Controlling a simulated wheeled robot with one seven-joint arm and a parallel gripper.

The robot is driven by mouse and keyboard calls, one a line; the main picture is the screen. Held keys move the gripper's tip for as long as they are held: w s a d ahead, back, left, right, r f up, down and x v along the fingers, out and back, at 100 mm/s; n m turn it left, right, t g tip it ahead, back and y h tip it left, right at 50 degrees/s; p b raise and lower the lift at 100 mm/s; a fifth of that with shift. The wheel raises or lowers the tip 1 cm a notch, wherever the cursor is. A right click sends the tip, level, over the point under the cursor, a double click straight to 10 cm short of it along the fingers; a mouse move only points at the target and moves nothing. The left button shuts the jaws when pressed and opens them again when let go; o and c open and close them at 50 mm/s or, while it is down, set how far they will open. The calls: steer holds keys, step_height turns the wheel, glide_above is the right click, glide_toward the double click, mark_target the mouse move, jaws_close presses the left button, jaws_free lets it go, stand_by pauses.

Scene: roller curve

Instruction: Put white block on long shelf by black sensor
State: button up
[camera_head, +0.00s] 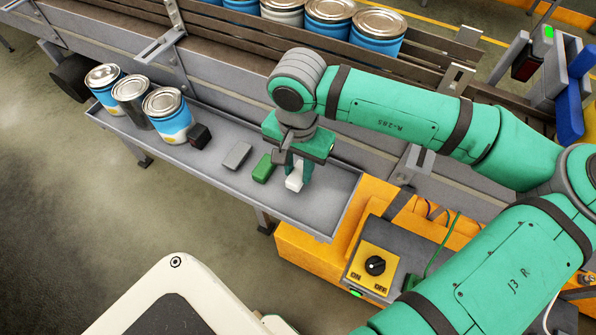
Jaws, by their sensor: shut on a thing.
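My gripper (297,172) points down over the right part of the long grey shelf (325,208) and is shut on the white block (294,183). The white block shows below the fingers; I cannot tell whether it touches the shelf. The black sensor (200,136) is a small dark cube on the shelf, right of the cans and well left of my gripper. A grey block (237,155) and a green block (263,168) lie between the sensor and the white block. The green block is close beside my gripper.
Three cans (131,95) stand at the shelf's left end. Behind the shelf runs a conveyor (225,58) with several blue cans (378,32). A yellow switch box (375,265) with an ON/OFF knob stands at lower right. Shelf space right of the white block is clear.

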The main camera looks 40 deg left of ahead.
mark_target(298, 173)
steer(key=shift+w+d+f, duration=0.1)
steer(key=shift+f, duration=0.95)
steer(key=shift+f, duration=0.15)
steer(key=o, duration=1.1)
steer(key=shift+c, duration=0.2)
steer(key=shift+d, duration=0.1)
step_height(298, 173, up, 12)
steer(key=shift+r, duration=0.2)
